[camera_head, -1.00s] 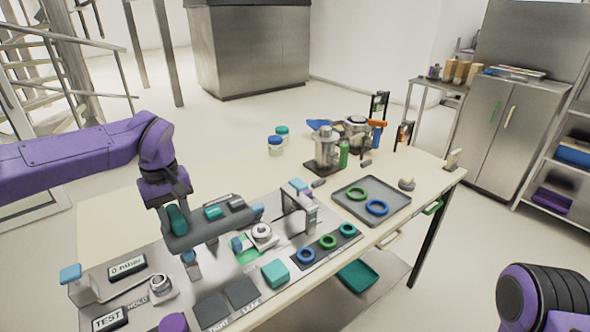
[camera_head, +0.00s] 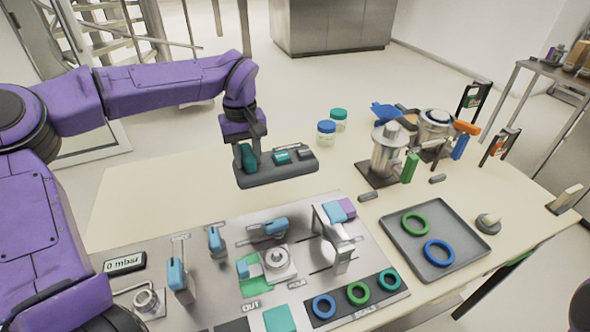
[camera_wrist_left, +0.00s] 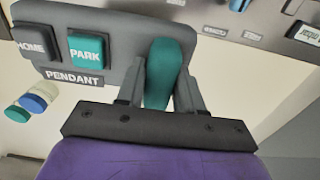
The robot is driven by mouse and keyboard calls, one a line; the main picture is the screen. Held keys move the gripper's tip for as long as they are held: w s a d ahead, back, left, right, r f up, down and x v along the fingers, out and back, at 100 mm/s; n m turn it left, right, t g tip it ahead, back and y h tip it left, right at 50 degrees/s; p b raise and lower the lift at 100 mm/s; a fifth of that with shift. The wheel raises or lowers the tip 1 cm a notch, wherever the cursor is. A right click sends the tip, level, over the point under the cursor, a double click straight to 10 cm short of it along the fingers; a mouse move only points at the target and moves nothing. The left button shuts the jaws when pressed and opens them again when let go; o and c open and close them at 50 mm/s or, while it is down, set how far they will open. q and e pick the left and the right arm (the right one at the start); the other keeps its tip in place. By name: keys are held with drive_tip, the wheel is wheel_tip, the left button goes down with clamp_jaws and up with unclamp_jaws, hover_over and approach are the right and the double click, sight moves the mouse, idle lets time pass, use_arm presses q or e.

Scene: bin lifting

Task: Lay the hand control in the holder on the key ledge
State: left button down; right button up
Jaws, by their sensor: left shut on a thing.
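The hand control appears held above the table, past the back edge of the grey panel. I cannot make out the holder or tell which part is the key ledge. My right gripper is out of view.
The grey panel (camera_head: 205,285) carries blue-handled valves, a metal bracket (camera_head: 338,240) and a dark seal strip (camera_head: 378,302) with rings. A grey tray (camera_head: 462,218) with two rings and a metal pot (camera_head: 388,152) stand to the right. Bare tabletop (camera_head: 140,200) lies at left.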

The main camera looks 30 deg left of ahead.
use_arm(q)
drive_tip(key=w+a+f+p, duration=0.1)
drive_tip(key=w+f+p, duration=0.1)
drive_tip(key=w+f, duration=0.2)
drive_tip(key=w+a+f+p, duration=0.1)
drive_tip(key=w+f+p, duration=0.1)
drive_tip(key=w+f, duration=0.2)
drive_tip(key=w+a+f+p, duration=0.1)
drive_tip(key=w+f+p, duration=0.1)
drive_tip(key=w+f, duration=0.2)
drive_tip(key=shift+w+a, duration=0.35)
drive_tip(key=shift+w, duration=0.15)
drive_tip(key=shift+f, duration=0.3)
drive_tip(key=shift+f, duration=0.1)
drive_tip(key=c, duration=0.7)
unclamp_jaws()
drive_tip(key=shift+s, duration=0.1)
